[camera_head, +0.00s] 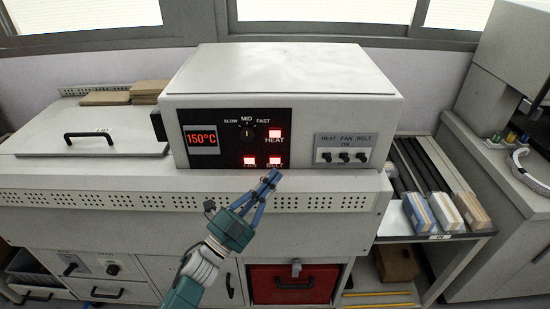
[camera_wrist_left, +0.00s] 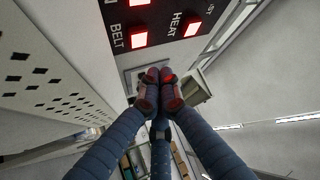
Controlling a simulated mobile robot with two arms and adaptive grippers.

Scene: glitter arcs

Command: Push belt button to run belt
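The belt button (camera_head: 275,161) is a lit red square at the lower right of the black panel on the white control box (camera_head: 300,82). It also shows lit beside the word BELT in the left wrist view (camera_wrist_left: 138,40). My left gripper (camera_head: 272,178) has its blue fingers raised just below the belt button in the head view and covers part of its label. In the left wrist view its fingertips (camera_wrist_left: 160,76) meet with nothing between them, and the button is beyond them. Contact with the box cannot be made out. My right gripper is not in view.
The lit heat button (camera_head: 274,133) and fan button (camera_head: 249,161) are close by. A switch plate (camera_head: 343,148) is to the right, a 150°C display (camera_head: 202,139) to the left. A perforated ledge (camera_head: 320,202) runs below the box. Small boxes (camera_head: 444,210) stand at the right.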

